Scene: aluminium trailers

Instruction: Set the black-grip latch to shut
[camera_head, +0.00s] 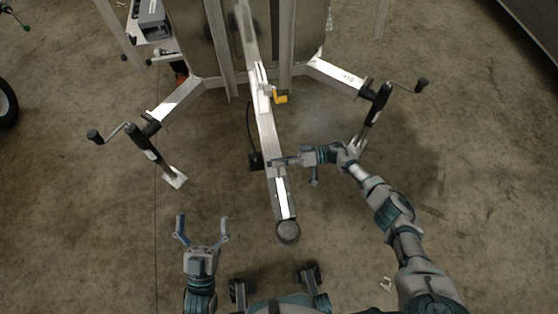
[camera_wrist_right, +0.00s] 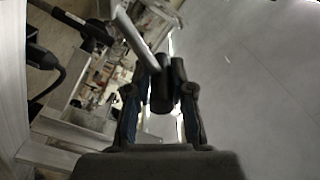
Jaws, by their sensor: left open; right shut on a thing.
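The black-grip latch shows in the right wrist view as a dark cylindrical grip (camera_wrist_right: 160,92) between the two fingers of my right gripper (camera_wrist_right: 160,108). A bright metal bar (camera_wrist_right: 136,35) runs up and left from near the grip. In the head view, my right gripper (camera_head: 284,161) reaches across the trailer's aluminium tongue (camera_head: 267,137) from the right, at about mid-length, and its fingers hide most of the latch there. It is shut on the grip. My left gripper (camera_head: 203,226) is open and empty above the floor, left of the tongue's near end.
A yellow-handled part (camera_head: 280,97) sits farther up the tongue. A black box (camera_head: 256,161) is at the tongue's left side. Crank jacks stand left (camera_head: 143,143) and right (camera_head: 376,105). A round dark coupler (camera_head: 288,231) ends the tongue. Concrete floor (camera_head: 90,240) is clear at lower left.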

